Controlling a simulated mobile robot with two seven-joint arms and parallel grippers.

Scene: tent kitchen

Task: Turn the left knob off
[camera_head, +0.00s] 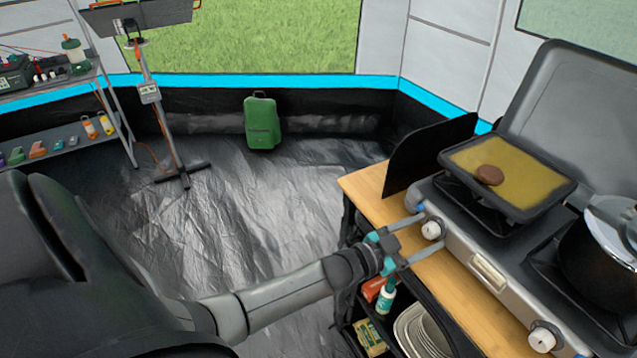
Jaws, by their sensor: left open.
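The left knob (432,230) is white and sits on the front panel of the grey camping stove (490,275) at the right. My left gripper (428,227) comes in from the left with its jaws open. One fingertip is above the left knob and the other below it, so the knob appears between them; I cannot tell if they touch it. The right knob (543,338) is white, farther along the panel near the bottom edge. My right gripper is not in view.
A pan (545,190) with a brown patty (490,175) stands on the left burner. A metal pot (600,255) stands on the right one. The stove rests on a wooden counter (365,190) with shelves below. A green suitcase (262,122) stands on the open floor behind.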

